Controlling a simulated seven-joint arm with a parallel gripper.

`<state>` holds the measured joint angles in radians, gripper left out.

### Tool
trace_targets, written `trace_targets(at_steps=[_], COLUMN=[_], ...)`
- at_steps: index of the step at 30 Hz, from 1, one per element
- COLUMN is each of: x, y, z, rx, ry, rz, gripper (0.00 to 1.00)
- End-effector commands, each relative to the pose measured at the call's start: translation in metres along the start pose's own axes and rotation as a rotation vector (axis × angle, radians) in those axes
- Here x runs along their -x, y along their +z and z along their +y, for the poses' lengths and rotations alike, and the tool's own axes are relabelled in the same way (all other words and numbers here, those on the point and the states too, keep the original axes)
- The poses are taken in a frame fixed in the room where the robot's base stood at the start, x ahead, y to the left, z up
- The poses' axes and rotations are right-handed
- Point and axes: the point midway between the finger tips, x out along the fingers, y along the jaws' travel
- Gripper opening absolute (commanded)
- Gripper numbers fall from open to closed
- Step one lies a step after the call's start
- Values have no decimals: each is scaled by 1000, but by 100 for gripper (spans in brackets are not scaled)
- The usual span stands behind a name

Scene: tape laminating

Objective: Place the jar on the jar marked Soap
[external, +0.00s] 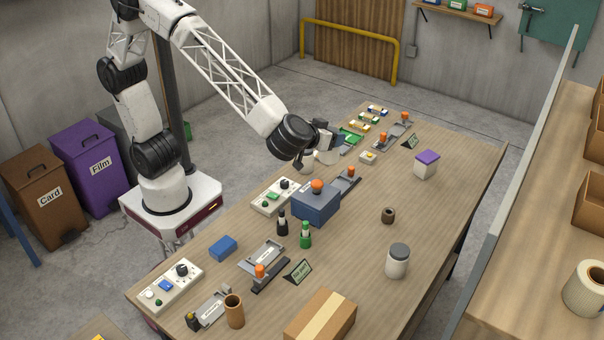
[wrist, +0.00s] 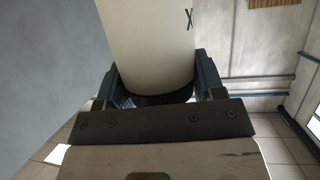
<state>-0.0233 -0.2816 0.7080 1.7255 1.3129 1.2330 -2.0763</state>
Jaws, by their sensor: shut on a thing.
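Dark lettering like an X shows at the jar's right side, with a dark band near the fingers. In the external view the held jar (external: 327,157) is partly hidden by my wrist. A white jar with a purple lid (external: 426,165) and one with a grey lid (external: 397,262) stand upright on the bench. No Soap label is readable.
A blue box machine with an orange knob (external: 315,206), two bottles (external: 305,236), and control panels line the bench's left side. Bare bench (external: 350,235) lies between machines and jars.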

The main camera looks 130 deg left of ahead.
Motion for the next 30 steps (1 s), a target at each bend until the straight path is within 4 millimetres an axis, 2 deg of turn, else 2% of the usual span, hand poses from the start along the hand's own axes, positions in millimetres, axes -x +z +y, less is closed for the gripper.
trace_targets(at_steps=[3,14,30], x=[-4,-14,-22], y=[-6,-16,-12], z=[-26,-102,-214], rx=[6,18,34], ry=[-9,-37,-78], rz=[0,0,1], gripper=[32,32,32])
